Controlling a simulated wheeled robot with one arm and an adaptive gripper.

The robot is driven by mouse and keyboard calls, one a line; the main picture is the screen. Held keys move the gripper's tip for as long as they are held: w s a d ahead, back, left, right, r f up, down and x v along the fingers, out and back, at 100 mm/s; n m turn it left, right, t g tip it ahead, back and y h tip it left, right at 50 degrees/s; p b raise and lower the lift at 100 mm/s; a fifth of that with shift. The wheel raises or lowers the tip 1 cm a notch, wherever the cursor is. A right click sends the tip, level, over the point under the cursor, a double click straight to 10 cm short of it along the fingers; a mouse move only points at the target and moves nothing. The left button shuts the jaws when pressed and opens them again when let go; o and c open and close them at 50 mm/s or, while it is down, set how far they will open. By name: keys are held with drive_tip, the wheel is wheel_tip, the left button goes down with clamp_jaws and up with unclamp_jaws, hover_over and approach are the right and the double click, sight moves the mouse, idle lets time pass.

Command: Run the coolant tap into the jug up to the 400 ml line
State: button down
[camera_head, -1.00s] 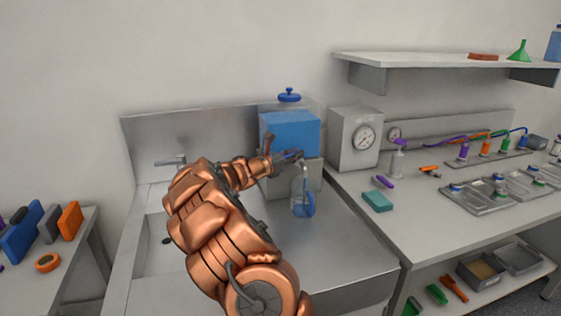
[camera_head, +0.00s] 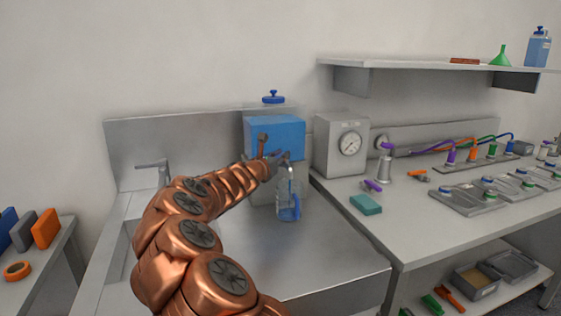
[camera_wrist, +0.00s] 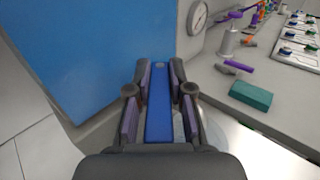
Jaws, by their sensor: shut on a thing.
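The coolant dispenser (camera_head: 275,136) is a blue tank on a grey stand at the back of the sink counter. A clear jug (camera_head: 288,207) with blue on its right side stands in front of it, below the tap. Its marks and liquid level are too small to read. My gripper (camera_head: 281,158) is at the tap on the dispenser's front. In the wrist view my gripper (camera_wrist: 161,80) has a blue lever (camera_wrist: 160,105) between its two fingers, shut on it. The jug is mostly hidden there behind the fingers.
A sink faucet (camera_head: 154,166) stands at the left. To the right are a gauge box (camera_head: 341,147), a teal sponge (camera_head: 366,204) and several trays on the bench. A shelf (camera_head: 430,67) hangs above. The steel counter in front of the jug is clear.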

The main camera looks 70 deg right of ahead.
drive_tip(key=shift+s, duration=0.1)
idle(0.3)
drive_tip(key=c, duration=1)
unclamp_jaws()
drive_tip(key=shift+c, duration=0.2)
drive_tip(key=shift+w+a, duration=0.25)
drive_tip(key=shift+a, duration=0.3)
drive_tip(key=w+a, duration=0.1)
drive_tip(key=a, duration=1)
